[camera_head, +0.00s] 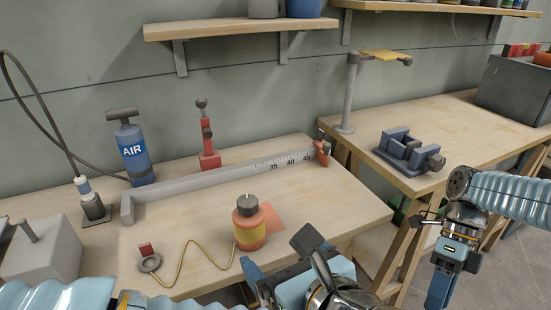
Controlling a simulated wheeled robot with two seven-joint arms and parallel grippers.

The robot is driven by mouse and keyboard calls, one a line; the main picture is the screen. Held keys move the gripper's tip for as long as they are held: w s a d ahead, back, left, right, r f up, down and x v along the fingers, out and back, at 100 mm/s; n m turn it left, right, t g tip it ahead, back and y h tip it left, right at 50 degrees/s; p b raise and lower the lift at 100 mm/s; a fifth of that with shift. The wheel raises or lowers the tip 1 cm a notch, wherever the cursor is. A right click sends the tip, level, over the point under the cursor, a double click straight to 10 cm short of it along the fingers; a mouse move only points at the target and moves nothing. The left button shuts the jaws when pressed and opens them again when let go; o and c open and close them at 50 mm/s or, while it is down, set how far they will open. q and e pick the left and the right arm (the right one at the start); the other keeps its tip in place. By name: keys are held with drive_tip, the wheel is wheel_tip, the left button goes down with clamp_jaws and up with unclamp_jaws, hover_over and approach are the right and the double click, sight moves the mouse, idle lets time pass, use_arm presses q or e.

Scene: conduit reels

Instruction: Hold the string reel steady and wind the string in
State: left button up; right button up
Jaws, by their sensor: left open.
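The string reel (249,228) is an orange-red cylinder with a yellow band and a dark knob on top. It stands upright on the wooden workbench (205,222). A yellow string (192,262) runs in a loose wave from the reel's left side to a small grey ring with a red tab (149,261). My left gripper (280,258) is open and empty, just in front and to the right of the reel, apart from it. My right gripper (440,268) hangs in the air at the right, away from the reel. Its finger opening is unclear.
A long grey ruler bar (225,181) lies behind the reel. A blue AIR pump (132,150) and red stand (208,145) are behind it. A grey block (42,255) is at left. A vise (408,150) sits on the right bench, across a gap.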

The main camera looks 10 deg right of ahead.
sight(249, 225)
drive_tip(key=w+a+r+n+t+h, duration=0.2)
drive_tip(key=w+a+r+n, duration=0.4)
drive_tip(key=w+a+r, duration=0.55)
use_arm(q)
drive_tip(key=x, duration=1.4)
use_arm(e)
drive_tip(key=w+a+r+n+t, duration=0.1)
drive_tip(key=w+a+r+n, duration=0.1)
drive_tip(key=a+r+n, duration=0.3)
drive_tip(key=w+a+r+n+t+y, duration=0.1)
drive_tip(key=a+r+n, duration=0.4)
drive_tip(key=a, duration=0.8)
wheel_tip(249, 225, up, 3)
drive_tip(key=shift+w+a+r, duration=0.15)
drive_tip(key=shift+w+a, duration=0.05)
drive_tip(key=shift+w, duration=0.5)
use_arm(q)
drive_tip(key=shift+c, duration=0.2)
drive_tip(key=c, duration=1.1)
